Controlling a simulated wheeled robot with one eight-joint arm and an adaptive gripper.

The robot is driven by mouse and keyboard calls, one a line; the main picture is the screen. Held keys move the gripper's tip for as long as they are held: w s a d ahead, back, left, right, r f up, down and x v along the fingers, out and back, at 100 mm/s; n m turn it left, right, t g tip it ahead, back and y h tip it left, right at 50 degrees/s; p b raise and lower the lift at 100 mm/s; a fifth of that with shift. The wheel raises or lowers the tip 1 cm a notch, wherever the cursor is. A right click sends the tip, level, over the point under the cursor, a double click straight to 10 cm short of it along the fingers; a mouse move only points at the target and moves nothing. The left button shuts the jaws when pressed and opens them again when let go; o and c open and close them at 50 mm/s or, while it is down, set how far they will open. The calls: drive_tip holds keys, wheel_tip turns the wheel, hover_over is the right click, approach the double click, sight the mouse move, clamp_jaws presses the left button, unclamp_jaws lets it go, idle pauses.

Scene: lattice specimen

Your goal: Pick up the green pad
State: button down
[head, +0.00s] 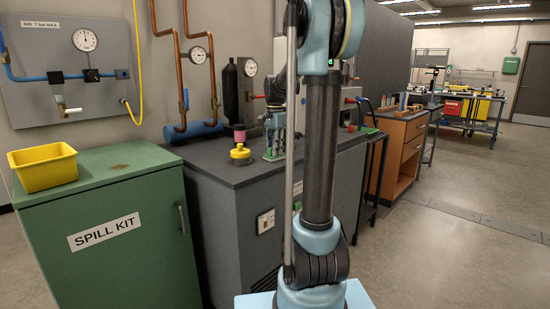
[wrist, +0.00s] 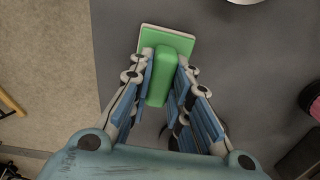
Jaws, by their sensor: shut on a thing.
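The green pad (wrist: 165,42) shows in the wrist view as a flat green plate with a pale edge and a raised green block on it. My gripper (wrist: 165,66) has its fingers on both sides of the raised block and is shut on it. In the head view my gripper (head: 274,140) points down over the grey bench top, and a bit of green (head: 271,157) shows at its fingertips. My arm hides part of this area. I cannot tell whether the pad touches the bench.
The grey bench (head: 210,152) carries a yellow knobbed object (head: 240,153) left of my gripper, with a pink and dark item (head: 239,133) and a black bottle (head: 231,92) behind. A green cabinet (head: 145,235) with a yellow bin (head: 43,167) stands left. Floor is clear at right.

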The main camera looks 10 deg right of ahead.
wheel_tip(320, 180, up, 10)
idle(0.7)
